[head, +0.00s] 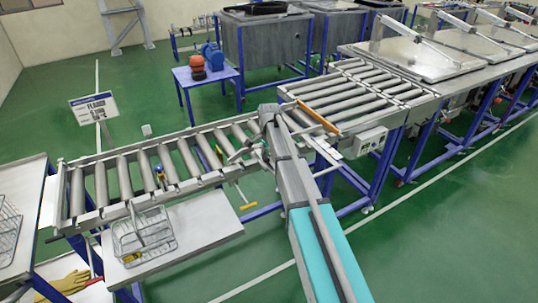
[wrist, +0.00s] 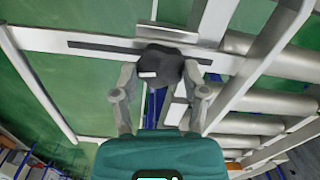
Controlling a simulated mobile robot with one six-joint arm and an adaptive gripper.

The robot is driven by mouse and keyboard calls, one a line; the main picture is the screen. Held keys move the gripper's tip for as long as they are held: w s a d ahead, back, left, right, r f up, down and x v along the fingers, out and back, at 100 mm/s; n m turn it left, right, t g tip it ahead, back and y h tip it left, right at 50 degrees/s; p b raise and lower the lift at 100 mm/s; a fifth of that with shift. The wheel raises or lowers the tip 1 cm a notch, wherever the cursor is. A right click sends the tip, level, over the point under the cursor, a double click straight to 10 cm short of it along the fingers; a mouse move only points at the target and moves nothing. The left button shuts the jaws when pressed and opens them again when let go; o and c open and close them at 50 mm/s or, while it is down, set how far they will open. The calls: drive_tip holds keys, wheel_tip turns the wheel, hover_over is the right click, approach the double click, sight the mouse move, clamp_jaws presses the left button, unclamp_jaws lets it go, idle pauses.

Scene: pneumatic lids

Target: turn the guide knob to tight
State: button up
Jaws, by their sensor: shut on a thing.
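The guide knob (wrist: 160,62) is black and lobed, with a small white mark on its near side. In the wrist view it sits on a pale metal rail (wrist: 50,40) with a long dark slot. My gripper (wrist: 160,80) has one finger on each side of the knob and is shut on it. In the head view my gripper (head: 250,153) is at the near side of the roller conveyor (head: 150,165), towards its right end. The knob cannot be made out there behind my gripper and arm.
A wire basket (head: 143,235) stands on a metal shelf (head: 205,222) in front of the conveyor. A yellow-ended handle (head: 249,206) sticks out below the conveyor's near side. A sign (head: 95,107) stands behind it. Green floor (head: 60,110) lies open at the back left.

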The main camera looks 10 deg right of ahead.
drive_tip(key=shift+w, duration=0.25)
drive_tip(key=o, duration=1.2)
drive_tip(key=shift+c, duration=0.2)
drive_tip(key=shift+s, duration=0.1)
drive_tip(key=shift+r, duration=0.1)
